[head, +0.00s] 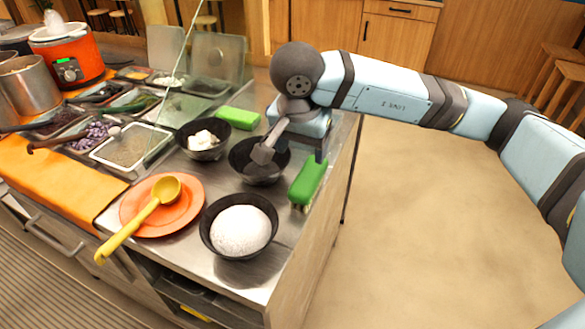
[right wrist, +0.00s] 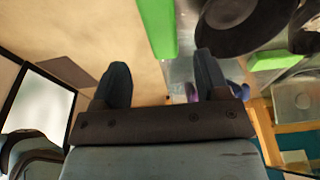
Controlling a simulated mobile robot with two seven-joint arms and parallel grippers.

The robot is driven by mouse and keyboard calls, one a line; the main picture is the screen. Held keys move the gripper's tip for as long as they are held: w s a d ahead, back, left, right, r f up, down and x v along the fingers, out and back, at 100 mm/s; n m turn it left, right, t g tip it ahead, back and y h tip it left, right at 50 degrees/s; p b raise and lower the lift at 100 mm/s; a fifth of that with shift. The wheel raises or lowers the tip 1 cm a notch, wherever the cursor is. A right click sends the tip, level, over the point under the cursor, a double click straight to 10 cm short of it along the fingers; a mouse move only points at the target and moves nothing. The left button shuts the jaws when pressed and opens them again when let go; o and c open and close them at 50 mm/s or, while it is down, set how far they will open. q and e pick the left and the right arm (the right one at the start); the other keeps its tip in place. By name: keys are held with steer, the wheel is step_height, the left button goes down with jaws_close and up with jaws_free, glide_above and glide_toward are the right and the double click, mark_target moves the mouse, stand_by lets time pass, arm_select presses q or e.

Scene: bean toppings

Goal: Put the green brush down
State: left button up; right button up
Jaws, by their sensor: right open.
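The green brush (head: 308,182) is at the right edge of the steel counter, with pale bristles showing at its lower end; whether it rests fully on the counter I cannot tell. In the right wrist view the green brush (right wrist: 157,25) lies just beyond the fingertips. My right gripper (head: 292,152) is open, with one finger over a dark bowl and the other by the brush's far end. The open fingers also show in the right wrist view (right wrist: 160,65), with nothing between them. My left gripper is out of view.
A dark empty bowl (head: 258,174) stands beside the brush. A bowl of white shaved ice (head: 240,231), an orange plate (head: 137,207) with a yellow ladle (head: 142,220), and another green block-like object (head: 238,118) are nearby. Open floor (head: 420,220) lies right of the counter.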

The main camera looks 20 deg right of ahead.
steer(key=shift+w+d+f+h, duration=0.2)
steer(key=shift+w+d+f, duration=0.1)
steer(key=shift+d+f, duration=0.2)
steer(key=shift+w+d+f+h, duration=0.2)
steer(key=shift+w+d+f, duration=0.05)
steer(key=shift+d+f, duration=0.25)
glide_above(309, 174)
steer(key=s, duration=0.1)
steer(key=f, duration=0.4)
steer(key=shift+a+b, duration=0.4)
steer(key=shift+d+f+t, duration=0.1)
steer(key=shift+f+t, duration=0.2)
steer(key=shift+f, duration=0.15)
steer(key=x, duration=0.5)
steer(key=shift+w+f+b, duration=0.1)
steer(key=shift+w+b, duration=0.05)
steer(key=shift+b, duration=0.15)
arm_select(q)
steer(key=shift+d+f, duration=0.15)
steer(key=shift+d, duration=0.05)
arm_select(e)
steer(key=shift+c, duration=0.5)
